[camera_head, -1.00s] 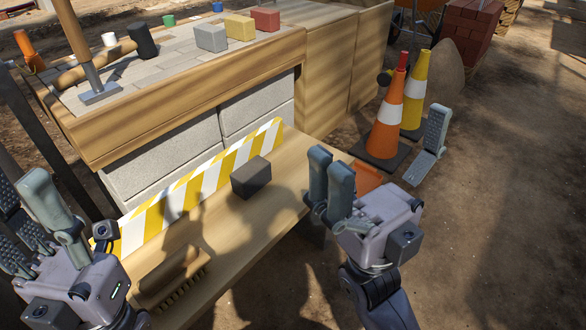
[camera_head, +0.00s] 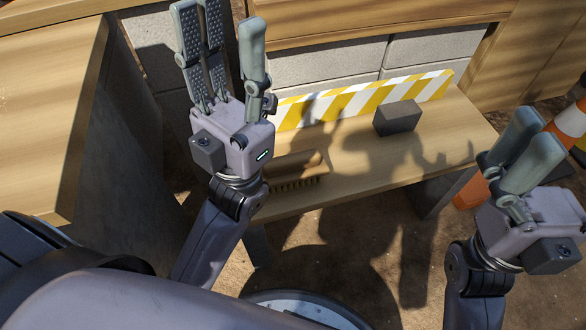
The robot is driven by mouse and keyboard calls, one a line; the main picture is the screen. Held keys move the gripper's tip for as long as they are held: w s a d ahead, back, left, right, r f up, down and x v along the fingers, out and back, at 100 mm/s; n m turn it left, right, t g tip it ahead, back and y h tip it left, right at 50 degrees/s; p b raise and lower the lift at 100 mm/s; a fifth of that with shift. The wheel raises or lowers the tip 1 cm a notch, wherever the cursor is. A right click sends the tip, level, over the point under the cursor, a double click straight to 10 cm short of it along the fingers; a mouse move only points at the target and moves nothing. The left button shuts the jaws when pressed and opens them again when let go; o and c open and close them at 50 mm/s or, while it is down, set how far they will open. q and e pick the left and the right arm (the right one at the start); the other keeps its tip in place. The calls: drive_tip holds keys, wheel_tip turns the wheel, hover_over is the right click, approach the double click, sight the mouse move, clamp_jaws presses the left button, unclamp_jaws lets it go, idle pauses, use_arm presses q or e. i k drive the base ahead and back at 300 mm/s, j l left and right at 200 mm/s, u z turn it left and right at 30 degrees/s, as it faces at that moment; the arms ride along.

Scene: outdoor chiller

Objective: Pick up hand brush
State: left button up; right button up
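The hand brush (camera_head: 295,168) is brown and wooden with a row of bristles along its front edge. It lies at the left end of the light wooden bench, near the striped board. My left gripper (camera_head: 224,20) is open and empty, with its fingers pointing up the picture. Its palm and wrist stand just left of the brush and cover the brush's left end in this view. My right gripper (camera_head: 540,128) is at the right edge, away from the brush.
A dark grey block (camera_head: 397,118) sits on the bench (camera_head: 445,145), in front of the yellow-and-white striped board (camera_head: 365,98). Grey block walls stand behind. A wooden counter (camera_head: 45,110) is at the left. Orange cones (camera_head: 572,122) stand at the right, partly hidden.

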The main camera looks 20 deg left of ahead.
sight(302, 166)
drive_tip(key=k, duration=0.6)
drive_tip(key=l+u, duration=0.15)
drive_tip(key=u, duration=1.5)
drive_tip(key=i+l+u, duration=0.1)
drive_tip(key=i+l, duration=0.15)
drive_tip(key=i+l+u, duration=0.1)
drive_tip(key=l, duration=0.3)
drive_tip(key=k+z, duration=0.1)
drive_tip(key=k, duration=0.25)
drive_tip(key=i+z, duration=0.15)
drive_tip(key=z, duration=0.2)
drive_tip(key=i+z, duration=0.2)
drive_tip(key=z, duration=0.15)
drive_tip(key=i+z, duration=0.2)
drive_tip(key=z, duration=0.15)
drive_tip(key=k+l+u, duration=0.1)
drive_tip(key=l+u, duration=0.25)
drive_tip(key=k+l+u, duration=0.1)
drive_tip(key=l+u, duration=0.2)
drive_tip(key=l, duration=0.2)
drive_tip(key=k+l+u, duration=0.2)
drive_tip(key=l+u, duration=0.15)
